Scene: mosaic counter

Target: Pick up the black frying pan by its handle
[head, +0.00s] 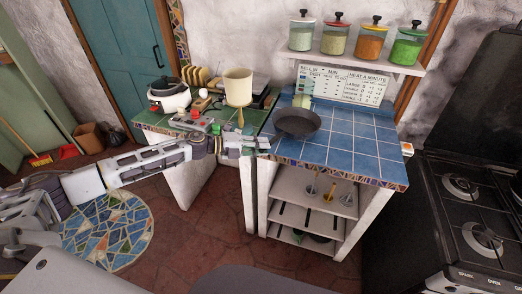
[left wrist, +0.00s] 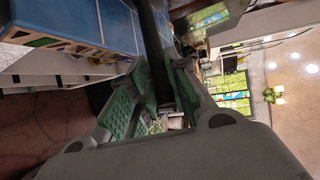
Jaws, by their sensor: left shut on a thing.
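The black frying pan (head: 297,123) is at the front left of the blue-tiled counter (head: 362,150), its round body over the tiles. I cannot tell whether its base touches them. My left gripper (head: 262,143) is at the counter's front left corner, on the handle side of the pan. In the left wrist view the dark handle (left wrist: 152,35) runs down between the green-padded fingers of this gripper (left wrist: 155,85), which are shut on it. The gripped part of the handle is mostly hidden by the fingers. My right gripper is not in view.
A glass (head: 304,88) stands behind the pan, before a printed board (head: 343,86). A green counter at left holds a white cooker (head: 169,97) and a cream pot (head: 238,87). Shelves with utensils (head: 310,190) lie below. The stove (head: 470,215) is at right. The right-hand tiles are clear.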

